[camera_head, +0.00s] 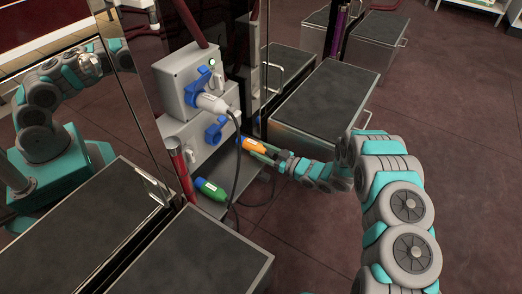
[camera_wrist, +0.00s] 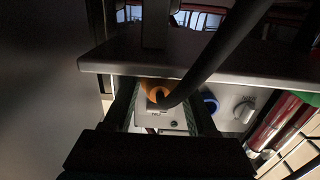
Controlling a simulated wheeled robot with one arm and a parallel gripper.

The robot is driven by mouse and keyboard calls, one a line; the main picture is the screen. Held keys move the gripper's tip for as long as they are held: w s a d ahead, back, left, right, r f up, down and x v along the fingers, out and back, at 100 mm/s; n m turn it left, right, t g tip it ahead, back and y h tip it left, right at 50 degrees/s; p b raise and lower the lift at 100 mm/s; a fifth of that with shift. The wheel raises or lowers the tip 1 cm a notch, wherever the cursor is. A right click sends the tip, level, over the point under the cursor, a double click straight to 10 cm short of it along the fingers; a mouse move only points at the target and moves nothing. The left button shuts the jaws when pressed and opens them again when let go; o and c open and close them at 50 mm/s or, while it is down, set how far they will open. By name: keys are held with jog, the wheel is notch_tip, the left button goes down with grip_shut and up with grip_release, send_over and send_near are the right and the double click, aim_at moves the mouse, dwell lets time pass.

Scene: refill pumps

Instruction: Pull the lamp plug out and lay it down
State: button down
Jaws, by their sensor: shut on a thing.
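My gripper (camera_head: 272,154) is shut on an orange plug (camera_head: 253,145), to the right of the lower grey socket box (camera_head: 200,142). In the wrist view the orange plug (camera_wrist: 153,88) is between my two fingers, with a thick dark cable (camera_wrist: 215,55) coming off its near end. Its far end is hidden there, so I cannot tell whether it sits in a socket. A white plug (camera_head: 211,104) is in the blue socket of the upper box (camera_head: 186,76), beside a green light. A green plug (camera_head: 211,190) lies on the grey ledge below. I cannot read which plug is the lamp's.
The lower box has a blue socket (camera_head: 215,129). A dark cable (camera_head: 236,180) hangs in front of the ledge. Dark-topped cabinets (camera_head: 325,100) stand behind and at front left (camera_head: 205,255). A red cylinder (camera_head: 180,170) stands left of the ledge. Floor at right is clear.

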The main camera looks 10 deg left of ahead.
jog(key=shift+f, duration=0.15)
jog(key=shift+c, duration=0.6)
grip_release()
jog(key=shift+p+v, duration=0.35)
jog(key=shift+v, duration=3.55)
